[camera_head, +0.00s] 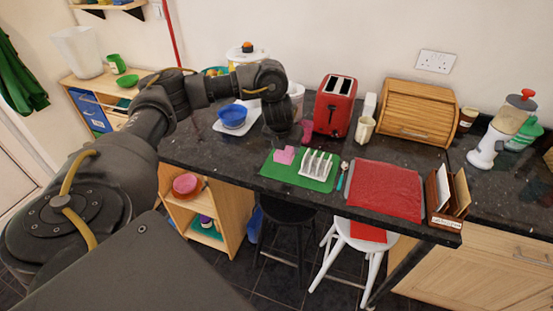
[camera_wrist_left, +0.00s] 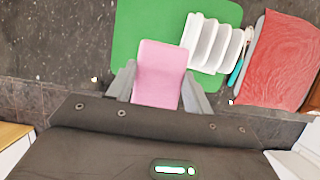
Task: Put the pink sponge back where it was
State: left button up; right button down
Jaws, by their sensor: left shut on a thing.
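The pink sponge (camera_head: 284,155) shows over the left part of the green mat (camera_head: 269,171), left of a white rack (camera_head: 316,165). My left gripper (camera_head: 284,146) reaches down from above and is shut on the sponge. In the left wrist view the sponge (camera_wrist_left: 160,72) sits between the two fingers of the gripper (camera_wrist_left: 160,82), over the near part of the green mat (camera_wrist_left: 130,35). I cannot tell whether the sponge touches the mat. The white rack (camera_wrist_left: 207,42) is just right of it. My right gripper is not in view.
A spoon with a teal handle (camera_head: 341,178) and a red placemat (camera_head: 385,190) lie right of the mat. A blue bowl (camera_head: 233,116) is left. Dark counter left of the mat is clear.

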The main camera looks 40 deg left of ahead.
pick_arm(q)
jog(key=a+f, duration=0.1)
jog(key=w+a+f+b, duration=0.1)
jog(key=f, duration=0.1)
jog(key=a+f+b, duration=0.1)
jog(key=a+f, duration=0.1)
jog(key=shift+w+f, duration=0.1)
jog(key=shift+w, duration=0.1)
jog(key=shift+w+a+f+b, duration=0.25)
jog(key=shift+a+f+b, duration=0.15)
jog(key=shift+a, duration=0.15)
notch_tip(320, 180, down, 2)
jog(key=shift+b, duration=0.35)
jog(key=shift+a+f, duration=0.1)
jog(key=shift+f, duration=0.25)
jog(key=shift+w+f, duration=0.1)
jog(key=shift+f, duration=0.25)
